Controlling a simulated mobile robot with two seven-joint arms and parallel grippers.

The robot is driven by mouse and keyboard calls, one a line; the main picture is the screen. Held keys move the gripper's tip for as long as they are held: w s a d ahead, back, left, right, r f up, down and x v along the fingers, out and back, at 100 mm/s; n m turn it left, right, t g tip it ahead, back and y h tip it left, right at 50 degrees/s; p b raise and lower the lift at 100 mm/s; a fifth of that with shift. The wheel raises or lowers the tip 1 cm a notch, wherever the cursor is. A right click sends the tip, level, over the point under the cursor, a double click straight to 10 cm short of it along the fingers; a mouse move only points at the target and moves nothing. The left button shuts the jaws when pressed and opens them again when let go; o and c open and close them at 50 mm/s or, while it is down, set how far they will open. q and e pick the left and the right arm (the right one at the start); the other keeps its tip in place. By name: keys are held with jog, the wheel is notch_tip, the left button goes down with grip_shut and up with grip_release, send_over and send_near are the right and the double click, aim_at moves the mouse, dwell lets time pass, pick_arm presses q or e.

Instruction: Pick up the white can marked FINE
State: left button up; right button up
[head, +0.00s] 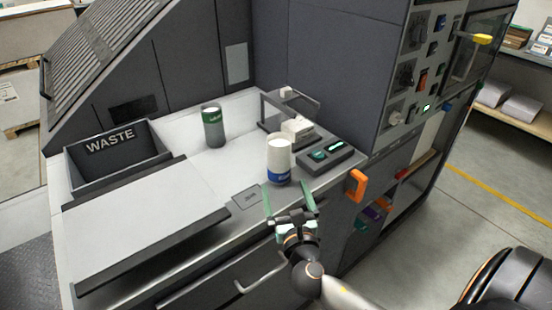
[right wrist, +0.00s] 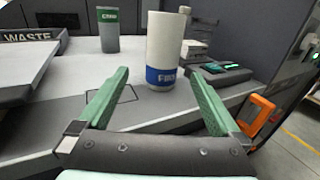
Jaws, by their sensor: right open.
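The white can (head: 279,156) with a blue band stands upright on the counter near its front edge. In the right wrist view the white can (right wrist: 165,50) shows letters on its blue band that seem to begin with F; the rest is hard to read. My right gripper (head: 290,198) is open and empty, in front of the can and apart from it. In the right wrist view its two green fingers (right wrist: 157,95) point toward the can, which appears between and beyond their tips. My left gripper is not in view.
A dark grey can with a green band (head: 213,127) stands farther back on the counter (head: 150,205). A WASTE bin (head: 118,154) is at left. A small device with green displays (head: 325,152) stands right of the white can. An orange handle (head: 356,186) juts from the cabinet.

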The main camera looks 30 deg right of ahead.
aim_at(281, 170)
jog(key=x, duration=1.1)
jog(key=shift+s+d+f, duration=0.15)
jog(key=shift+s+d, duration=0.05)
jog(key=shift+d, duration=0.05)
jog(key=c, duration=1.4)
